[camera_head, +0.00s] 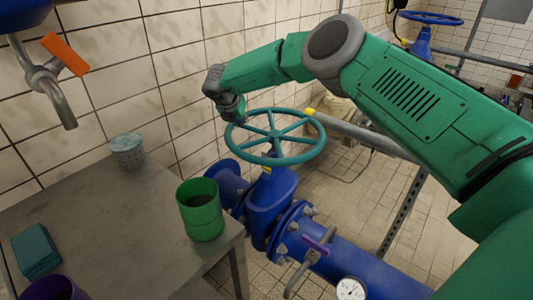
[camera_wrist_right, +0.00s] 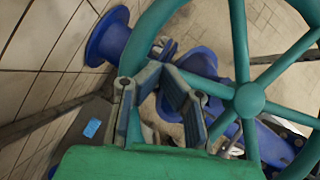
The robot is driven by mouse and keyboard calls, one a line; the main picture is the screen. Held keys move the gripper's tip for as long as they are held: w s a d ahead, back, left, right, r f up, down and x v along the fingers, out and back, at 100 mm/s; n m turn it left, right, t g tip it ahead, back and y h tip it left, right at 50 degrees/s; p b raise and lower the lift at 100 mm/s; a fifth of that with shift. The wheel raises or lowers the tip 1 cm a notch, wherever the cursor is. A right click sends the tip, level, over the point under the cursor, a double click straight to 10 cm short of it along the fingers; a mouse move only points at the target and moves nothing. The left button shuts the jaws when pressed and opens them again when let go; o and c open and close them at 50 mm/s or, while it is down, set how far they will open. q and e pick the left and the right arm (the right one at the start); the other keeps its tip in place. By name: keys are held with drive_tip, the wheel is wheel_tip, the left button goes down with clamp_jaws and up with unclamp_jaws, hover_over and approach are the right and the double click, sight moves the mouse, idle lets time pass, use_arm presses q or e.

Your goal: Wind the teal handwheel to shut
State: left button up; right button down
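The teal handwheel (camera_head: 275,137) sits level on a blue valve (camera_head: 268,195), beyond the table's right edge. My right gripper (camera_head: 236,117) is at the far-left part of its rim, pointing down. In the right wrist view, the handwheel's hub (camera_wrist_right: 250,100) and spokes show to the right of the gripper (camera_wrist_right: 161,85). Its fingers stand apart with a gap between them. The rim passes out of sight by the left finger, so I cannot tell whether it lies between the fingers or touches them. My left gripper is not in view.
A grey table (camera_head: 120,235) at the left holds a green cup (camera_head: 201,212), a patterned cup (camera_head: 127,150), a teal box (camera_head: 36,252) and a purple cup (camera_head: 55,288). A blue pipe with a purple lever (camera_head: 316,245) and a gauge (camera_head: 350,289) runs along the front. A tiled wall stands behind.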

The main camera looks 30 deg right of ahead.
drive_tip(key=shift+w+d+f, duration=0.1)
drive_tip(key=shift+w+d, duration=0.2)
drive_tip(key=shift+d, duration=0.1)
idle(0.4)
